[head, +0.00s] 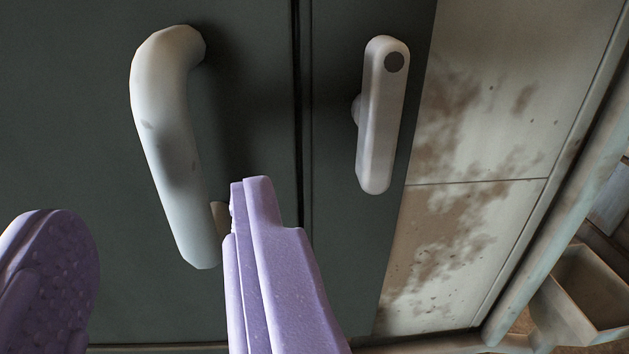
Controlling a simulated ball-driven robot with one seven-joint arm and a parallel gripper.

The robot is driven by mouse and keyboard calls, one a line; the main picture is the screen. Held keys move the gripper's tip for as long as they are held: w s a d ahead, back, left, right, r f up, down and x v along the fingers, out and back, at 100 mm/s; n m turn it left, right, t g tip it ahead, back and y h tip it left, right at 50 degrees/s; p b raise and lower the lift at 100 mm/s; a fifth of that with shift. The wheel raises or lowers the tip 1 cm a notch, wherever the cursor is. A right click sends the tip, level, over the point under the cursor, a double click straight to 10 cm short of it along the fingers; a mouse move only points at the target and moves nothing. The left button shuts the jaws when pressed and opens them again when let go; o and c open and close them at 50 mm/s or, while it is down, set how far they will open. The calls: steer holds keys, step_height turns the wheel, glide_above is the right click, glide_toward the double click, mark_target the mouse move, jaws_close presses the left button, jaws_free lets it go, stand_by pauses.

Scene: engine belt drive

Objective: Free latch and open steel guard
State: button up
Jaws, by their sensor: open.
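The dark steel guard (80,120) fills the left and middle of the head view. A thick pale grey pull handle (165,130) stands on it, left of a vertical seam. The latch (380,125), a light grey bar with a dark round spot at its top, sits upright to the right of the seam. My gripper (155,215) is open, with purple fingers in the lower left. The right finger's tip overlaps the view beside the handle's lower end; the left finger is left of the handle. I cannot tell whether either touches it. Nothing is held.
A stained, rusty pale panel (500,130) lies right of the latch, edged by a pale frame bar (560,200). An open box-like bin (585,290) is at the lower right. The space around the latch looks clear.

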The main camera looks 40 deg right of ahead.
mark_target(170, 164)
steer(key=b+x, duration=0.1)
steer(key=x, duration=0.6)
steer(key=shift+r, duration=0.1)
steer(key=shift+c, duration=0.4)
jaws_close()
